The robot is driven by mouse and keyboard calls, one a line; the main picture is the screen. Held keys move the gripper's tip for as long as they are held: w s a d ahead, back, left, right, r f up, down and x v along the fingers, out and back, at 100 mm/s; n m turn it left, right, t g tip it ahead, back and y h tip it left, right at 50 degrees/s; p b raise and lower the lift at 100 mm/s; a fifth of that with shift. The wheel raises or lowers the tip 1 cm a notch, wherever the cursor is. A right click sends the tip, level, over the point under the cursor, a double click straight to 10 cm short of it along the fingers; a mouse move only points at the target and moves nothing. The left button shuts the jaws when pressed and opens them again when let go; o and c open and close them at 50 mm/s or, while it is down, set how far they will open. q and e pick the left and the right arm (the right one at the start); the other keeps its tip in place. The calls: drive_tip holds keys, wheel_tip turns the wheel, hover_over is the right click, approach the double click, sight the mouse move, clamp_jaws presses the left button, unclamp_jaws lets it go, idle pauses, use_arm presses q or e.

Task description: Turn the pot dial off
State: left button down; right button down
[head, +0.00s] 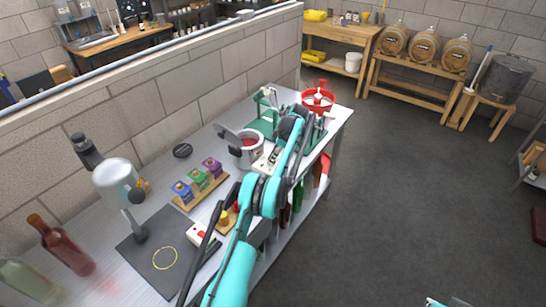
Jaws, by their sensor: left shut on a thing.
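The pot (243,157) is a light metal saucepan with red contents and a handle pointing up-left. It stands near the back of the metal bench. A white control panel (262,163) is at its front right. The pot dial is mostly hidden by my left arm there. My left gripper (275,156) is at that panel, shut on what appears to be the dial; its fingertips are small and partly covered by the arm. My right gripper is not in view.
Open floor lies right.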

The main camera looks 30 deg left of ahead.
use_arm(q)
drive_tip(key=c, duration=1.2)
unclamp_jaws()
drive_tip(key=shift+o, duration=0.2)
drive_tip(key=v, duration=0.7)
drive_tip(key=shift+r, duration=0.2)
drive_tip(key=shift+w+d, duration=0.1)
